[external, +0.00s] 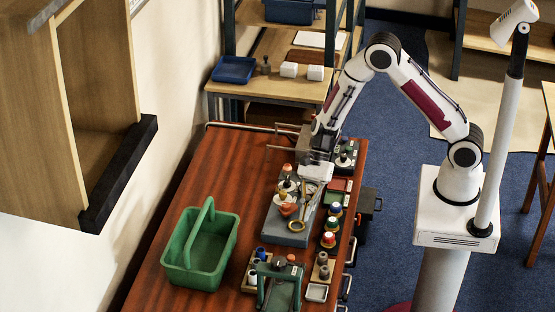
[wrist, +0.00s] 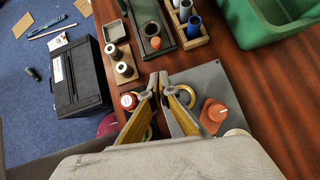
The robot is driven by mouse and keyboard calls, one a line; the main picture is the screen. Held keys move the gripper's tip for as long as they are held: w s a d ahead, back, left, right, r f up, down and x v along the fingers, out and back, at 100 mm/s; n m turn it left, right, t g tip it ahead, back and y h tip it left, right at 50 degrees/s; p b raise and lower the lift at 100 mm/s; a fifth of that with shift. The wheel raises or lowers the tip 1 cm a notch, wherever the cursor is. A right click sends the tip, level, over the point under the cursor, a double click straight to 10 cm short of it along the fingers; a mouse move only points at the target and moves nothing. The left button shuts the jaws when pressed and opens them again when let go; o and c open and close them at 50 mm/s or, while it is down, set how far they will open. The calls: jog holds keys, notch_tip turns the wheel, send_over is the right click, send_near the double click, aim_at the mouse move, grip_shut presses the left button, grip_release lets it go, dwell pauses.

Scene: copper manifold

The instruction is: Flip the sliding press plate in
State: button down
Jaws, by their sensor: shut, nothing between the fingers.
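My gripper (wrist: 160,82) is shut and empty, with its fingertips together in the wrist view. In the external view my gripper (external: 310,188) is over the grey block (external: 287,238), near the orange and brass fittings. A green-framed device (external: 280,291) with a dark panel stands at the table's near end. It seems to be the dark green plate (wrist: 167,43) with a round black disc and an orange knob, beyond my fingertips in the wrist view. I cannot tell for sure which part is the sliding press plate. No contact between my fingers and that device shows.
A green carrier (external: 196,262) with a handle stands left on the brown table (external: 222,180). A wooden holder with bottles (wrist: 190,36) and a block with white-topped cylinders (wrist: 121,68) flank the green device. A black case (wrist: 82,80) is beside the table. The table's left middle is clear.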

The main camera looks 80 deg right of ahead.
jog(key=x, duration=0.6)
jog(key=shift+a+f, duration=0.2)
jog(key=shift+f, duration=0.05)
jog(key=a, duration=0.2)
jog(key=shift+w+a+f, duration=0.25)
jog(key=shift+a+f, duration=0.05)
jog(key=shift+w+a+f, duration=0.1)
jog(key=shift+a, duration=0.6)
jog(key=a, duration=1.3)
jog(key=shift+a, duration=0.3)
jog(key=shift+d, duration=0.2)
